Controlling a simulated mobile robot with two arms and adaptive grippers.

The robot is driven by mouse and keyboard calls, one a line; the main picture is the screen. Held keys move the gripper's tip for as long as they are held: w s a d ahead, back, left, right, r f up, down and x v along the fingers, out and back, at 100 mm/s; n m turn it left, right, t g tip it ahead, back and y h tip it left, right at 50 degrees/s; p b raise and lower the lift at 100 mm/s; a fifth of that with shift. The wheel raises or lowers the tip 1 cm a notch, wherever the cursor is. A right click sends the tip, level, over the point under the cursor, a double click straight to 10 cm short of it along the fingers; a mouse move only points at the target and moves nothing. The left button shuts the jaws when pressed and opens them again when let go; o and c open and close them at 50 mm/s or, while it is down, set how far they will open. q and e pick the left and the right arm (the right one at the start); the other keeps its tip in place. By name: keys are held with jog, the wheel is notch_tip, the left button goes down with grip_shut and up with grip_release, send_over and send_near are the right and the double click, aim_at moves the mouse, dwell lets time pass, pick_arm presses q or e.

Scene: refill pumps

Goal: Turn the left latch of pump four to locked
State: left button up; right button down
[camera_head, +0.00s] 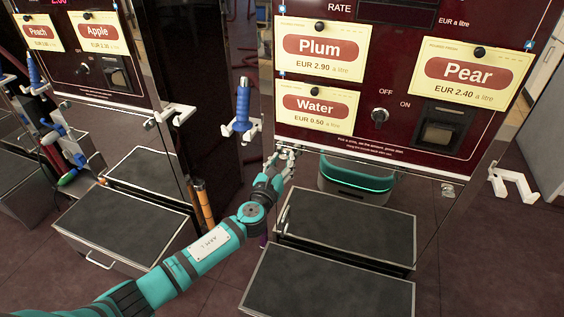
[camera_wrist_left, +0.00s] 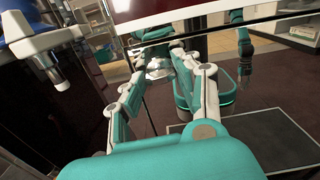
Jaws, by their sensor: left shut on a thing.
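The pump with the Plum, Water and Pear cards has a dark red front panel (camera_head: 380,60). Its number is not legible to me. My left gripper (camera_head: 284,157) is at the lower left corner of this panel, just under its bottom edge. In the left wrist view my left gripper (camera_wrist_left: 160,66) has its fingers closed together on a small pale metallic piece (camera_wrist_left: 158,70), which looks like the left latch. The fingers cover most of it, so its turn angle cannot be told. A small latch (camera_head: 448,190) shows at the panel's lower right. My right gripper is not in view.
A blue nozzle (camera_head: 243,105) hangs in a white holder left of the panel, close to my left arm. An empty white holder (camera_head: 512,185) juts out at right. Dark-topped step boxes (camera_head: 345,232) stand below. The lower panel mirrors my body.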

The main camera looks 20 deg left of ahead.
pick_arm(q)
jog(key=n+b, duration=0.1)
jog(key=n, duration=0.4)
jog(key=n+b, duration=0.1)
jog(key=n, duration=0.3)
jog(key=shift+a+n, duration=0.1)
jog(key=shift+n, duration=0.2)
jog(key=n, duration=0.2)
jog(key=shift+n, duration=2.9)
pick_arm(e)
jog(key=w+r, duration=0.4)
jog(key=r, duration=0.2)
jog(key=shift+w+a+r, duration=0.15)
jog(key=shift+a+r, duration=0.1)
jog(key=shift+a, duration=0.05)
pick_arm(q)
jog(key=o, duration=1.1)
jog(key=shift+c, duration=0.2)
jog(key=shift+o, duration=0.4)
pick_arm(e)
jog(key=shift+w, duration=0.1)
